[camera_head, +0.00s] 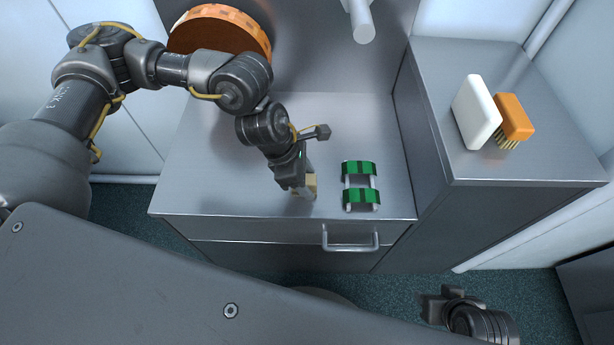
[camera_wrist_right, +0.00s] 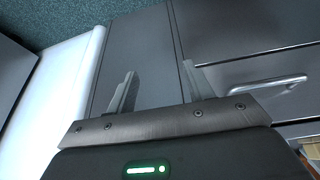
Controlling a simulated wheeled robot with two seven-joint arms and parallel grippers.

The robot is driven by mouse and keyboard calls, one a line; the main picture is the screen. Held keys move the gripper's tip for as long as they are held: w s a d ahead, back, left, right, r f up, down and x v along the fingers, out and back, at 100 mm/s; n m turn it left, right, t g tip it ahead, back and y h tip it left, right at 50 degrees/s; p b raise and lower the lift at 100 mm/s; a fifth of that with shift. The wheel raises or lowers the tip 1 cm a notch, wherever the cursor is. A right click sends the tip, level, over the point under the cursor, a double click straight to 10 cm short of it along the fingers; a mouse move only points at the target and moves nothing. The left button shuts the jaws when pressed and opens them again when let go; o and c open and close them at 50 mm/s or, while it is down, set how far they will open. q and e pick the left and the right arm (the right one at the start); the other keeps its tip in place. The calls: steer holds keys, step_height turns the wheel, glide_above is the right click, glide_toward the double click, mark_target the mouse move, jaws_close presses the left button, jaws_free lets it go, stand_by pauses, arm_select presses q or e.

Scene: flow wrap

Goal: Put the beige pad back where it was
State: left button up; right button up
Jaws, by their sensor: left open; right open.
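The beige pad (camera_head: 311,181) is on the grey counter (camera_head: 235,190), left of the green and white holder. My left gripper (camera_head: 301,187) points down at the pad and partly hides it. This gripper is open, but I cannot tell whether its fingers touch the pad. My right gripper (camera_head: 436,306) is low at the right, in front of the cabinets and away from the pad. In the right wrist view my right gripper (camera_wrist_right: 157,88) is open, with nothing between its fingers.
The holder (camera_head: 358,168) has two green bands and white ends. A drawer handle (camera_head: 350,247) juts from the counter front. A raised cabinet (camera_head: 480,170) at right bears a white block (camera_head: 476,112) and an orange brush (camera_head: 515,117). An orange round object (camera_head: 220,33) stands behind my left arm.

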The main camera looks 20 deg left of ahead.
arm_select(q)
steer(key=shift+r, duration=0.3)
steer(key=p+v, duration=0.1)
steer(key=v, duration=0.2)
steer(key=shift+a, duration=0.1)
steer(key=w+v, duration=0.1)
steer(key=v, duration=0.7)
steer(key=shift+s+r+p, duration=0.25)
steer(key=shift+s+p, duration=0.2)
steer(key=shift+s, duration=0.05)
arm_select(e)
steer(key=f, duration=0.1)
steer(key=f+g, duration=0.1)
steer(key=f, duration=0.1)
steer(key=shift+s+d+f, duration=0.25)
steer(key=shift+s+d, duration=0.05)
steer(key=shift+d, duration=0.05)
steer(key=shift+s, duration=0.1)
